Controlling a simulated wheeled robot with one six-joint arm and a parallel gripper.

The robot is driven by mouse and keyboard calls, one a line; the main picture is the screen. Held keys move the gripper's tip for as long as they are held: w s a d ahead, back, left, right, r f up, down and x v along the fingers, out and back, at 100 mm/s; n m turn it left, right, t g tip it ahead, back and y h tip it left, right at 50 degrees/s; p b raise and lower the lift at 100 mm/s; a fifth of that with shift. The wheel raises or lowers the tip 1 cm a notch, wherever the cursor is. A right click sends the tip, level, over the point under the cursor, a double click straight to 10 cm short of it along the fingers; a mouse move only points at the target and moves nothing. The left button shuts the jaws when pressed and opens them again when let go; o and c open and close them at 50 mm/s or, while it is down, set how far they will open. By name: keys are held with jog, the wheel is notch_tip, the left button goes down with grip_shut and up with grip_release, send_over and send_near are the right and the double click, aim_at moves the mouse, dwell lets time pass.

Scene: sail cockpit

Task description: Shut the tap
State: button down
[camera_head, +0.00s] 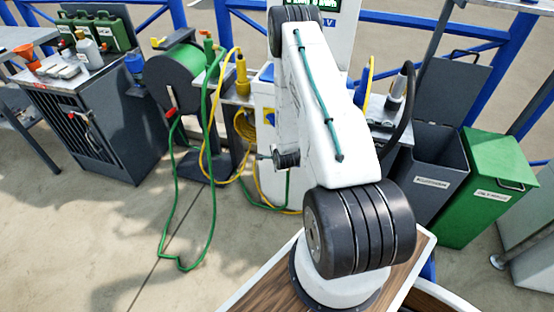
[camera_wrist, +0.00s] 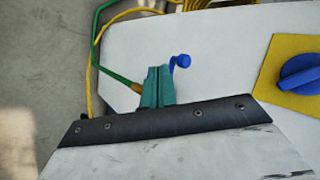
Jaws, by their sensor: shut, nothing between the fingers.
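The tap's blue handle (camera_wrist: 181,62) shows in the wrist view against the white pedestal (camera_wrist: 215,50), just beyond and slightly right of my fingertips. A green hose ends in a brass-coloured fitting (camera_wrist: 138,89) left of my fingers; the tap's body is mostly hidden behind them. My gripper (camera_wrist: 158,72) has teal fingers, closed together and empty, pointing toward the pedestal. I cannot tell whether they touch the handle. In the head view, my arm covers much of the pedestal (camera_head: 266,95), and the tap and fingers cannot be made out.
A yellow plate with a blue rotary knob (camera_wrist: 300,78) is on the pedestal, right of the tap. Green hose (camera_head: 175,220) and yellow hose (camera_head: 205,150) loop left of the pedestal, near a green hose reel (camera_head: 180,78). Grey and green bins (camera_head: 490,190) stand right.

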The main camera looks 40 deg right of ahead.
jog(key=v, duration=1)
jog(key=shift+s+a, duration=0.25)
